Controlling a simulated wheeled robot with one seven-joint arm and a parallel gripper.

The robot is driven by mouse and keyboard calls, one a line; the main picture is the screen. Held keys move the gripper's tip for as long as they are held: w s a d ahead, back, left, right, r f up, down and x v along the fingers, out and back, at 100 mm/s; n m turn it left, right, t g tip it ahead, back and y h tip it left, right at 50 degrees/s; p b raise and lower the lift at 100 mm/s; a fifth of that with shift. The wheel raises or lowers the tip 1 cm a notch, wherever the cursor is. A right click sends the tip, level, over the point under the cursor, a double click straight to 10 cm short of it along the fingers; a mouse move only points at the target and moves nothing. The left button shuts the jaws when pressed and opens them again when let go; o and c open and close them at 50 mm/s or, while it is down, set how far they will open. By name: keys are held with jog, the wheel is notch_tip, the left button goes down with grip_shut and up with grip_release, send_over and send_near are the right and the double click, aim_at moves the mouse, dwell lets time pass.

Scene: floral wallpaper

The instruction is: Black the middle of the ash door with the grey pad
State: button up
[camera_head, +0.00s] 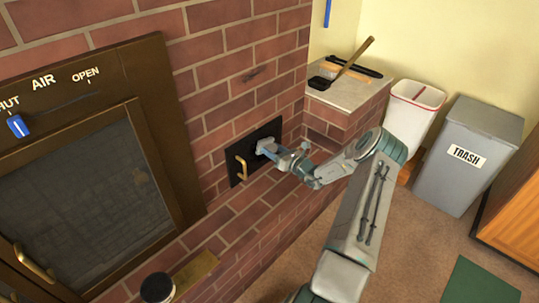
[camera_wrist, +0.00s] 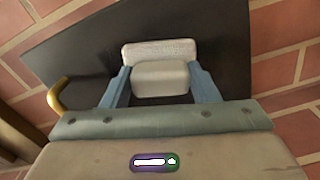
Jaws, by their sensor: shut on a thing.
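The ash door (camera_head: 237,153) is a small dark plate in the brick wall with a brass handle (camera_head: 241,168) at its lower left. In the wrist view the ash door (camera_wrist: 85,50) fills the space behind my fingers, and its handle (camera_wrist: 57,97) is at the left. My gripper (camera_head: 265,147) is at the door's right-middle part, right of the handle. The wrist view shows the gripper (camera_wrist: 160,82) shut on a pale grey pad (camera_wrist: 160,77). The pad faces the door, close to it or touching; I cannot tell which. The surface behind the pad is hidden.
A large stove door (camera_head: 75,190) with glass and a blue air slider (camera_head: 18,126) is at the left. A dark round pot (camera_head: 157,288) stands at the bottom. A ledge (camera_head: 345,98) holds a shovel (camera_head: 350,62). White (camera_head: 413,115) and grey (camera_head: 465,150) bins stand right.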

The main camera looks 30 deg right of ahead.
jog(key=shift+w+d+f+b, duration=0.1)
jog(key=shift+w+d+b, duration=0.2)
jog(key=shift+d, duration=0.3)
jog(key=shift+w+d+b, duration=0.2)
jog(key=shift+d+b, duration=0.15)
jog(key=shift+d, duration=0.25)
jog(key=shift+w+d+b, duration=0.25)
jog(key=shift+d+b, duration=0.15)
jog(key=shift+d, duration=0.3)
jog(key=shift+w+d+b, duration=0.2)
jog(key=shift+d+b, duration=0.2)
jog(key=shift+d, duration=0.25)
jog(key=shift+w+d+b, duration=0.25)
jog(key=shift+d+b, duration=0.15)
jog(key=shift+d, duration=0.3)
jog(key=shift+w+d, duration=0.1)
jog(key=shift+d, duration=0.35)
jog(key=p+v, duration=0.2)
jog(key=v, duration=0.4)
